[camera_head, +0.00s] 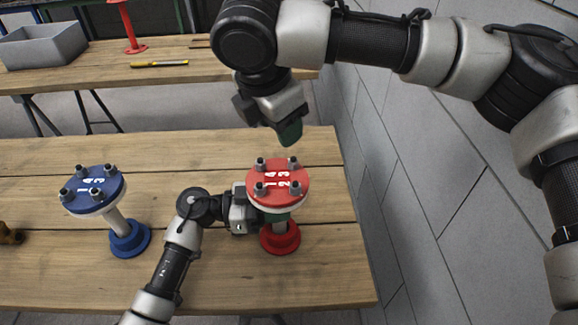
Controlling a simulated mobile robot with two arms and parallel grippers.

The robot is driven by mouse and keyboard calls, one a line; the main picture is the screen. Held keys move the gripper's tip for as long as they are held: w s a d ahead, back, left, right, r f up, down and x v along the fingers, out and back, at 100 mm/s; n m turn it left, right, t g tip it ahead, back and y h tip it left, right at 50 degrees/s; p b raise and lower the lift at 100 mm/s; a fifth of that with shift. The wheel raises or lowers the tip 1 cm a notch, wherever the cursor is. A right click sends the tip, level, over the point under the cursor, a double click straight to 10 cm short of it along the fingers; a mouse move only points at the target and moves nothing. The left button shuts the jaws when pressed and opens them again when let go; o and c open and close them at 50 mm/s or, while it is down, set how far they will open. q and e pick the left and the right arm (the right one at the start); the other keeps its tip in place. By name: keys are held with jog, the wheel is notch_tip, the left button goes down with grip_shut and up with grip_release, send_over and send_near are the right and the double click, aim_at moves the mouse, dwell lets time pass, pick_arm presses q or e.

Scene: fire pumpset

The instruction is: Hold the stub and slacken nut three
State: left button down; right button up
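The red stub (280,238) stands upright on the wooden bench, with a red flange (278,176) over a pale ring at its top. Several grey nuts stand on the flange around white numbers, too small to tell surely which nut is number three. One nut (296,187) is at its front right. My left gripper (277,215) is at the stub's neck from the left, a green fingertip in front of the pipe, and looks shut on it. My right gripper (289,132) points down above the flange's far side, apart from the nuts. Its finger gap is hidden.
A blue stub (128,235) with a similar blue flange (93,190) stands to the left. A back table holds a grey bin (44,45), a yellow-handled tool (160,64) and a red stand (130,30). A grey wall (420,190) runs along the right.

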aim_at(293, 160)
jog(key=w+f+m+g, duration=0.1)
jog(key=f+m, duration=0.2)
jog(key=m, duration=0.5)
jog(key=w+d+f+m+g+y, duration=0.1)
jog(key=f+m, duration=0.2)
jog(key=m, duration=0.5)
jog(key=d+f+m+g+y, duration=0.1)
jog(key=f+m, duration=0.2)
jog(key=m, duration=0.5)
jog(key=shift+w+d+f, duration=0.2)
jog(key=shift+w, duration=0.2)
grip_shut()
